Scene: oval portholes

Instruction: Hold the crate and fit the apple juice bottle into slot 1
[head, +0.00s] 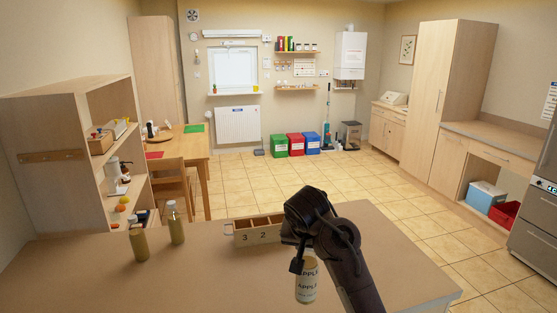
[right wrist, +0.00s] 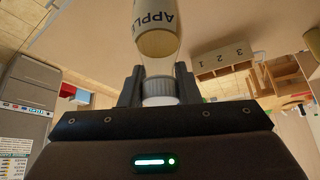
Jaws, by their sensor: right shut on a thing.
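The apple juice bottle (head: 306,287) has a cream label with "APPLE" on it; its label also shows in the right wrist view (right wrist: 154,15). My right gripper (right wrist: 159,88) is shut on its white cap, with one finger on each side. In the head view the bottle hangs roughly upright below the gripper, in front of the crate and apart from it. The wooden crate (head: 244,239) stands on the counter, its front numbered 3 and 2; my right arm hides the slot 1 end. In the right wrist view the crate (right wrist: 224,63) shows 3, 2 and 1. My left gripper is not in view.
Two more bottles, one (head: 139,243) nearer and one (head: 176,224) farther, stand on the counter (head: 200,285) left of the crate. A shelf unit (head: 70,150) stands at the left. The counter between bottles and crate is clear.

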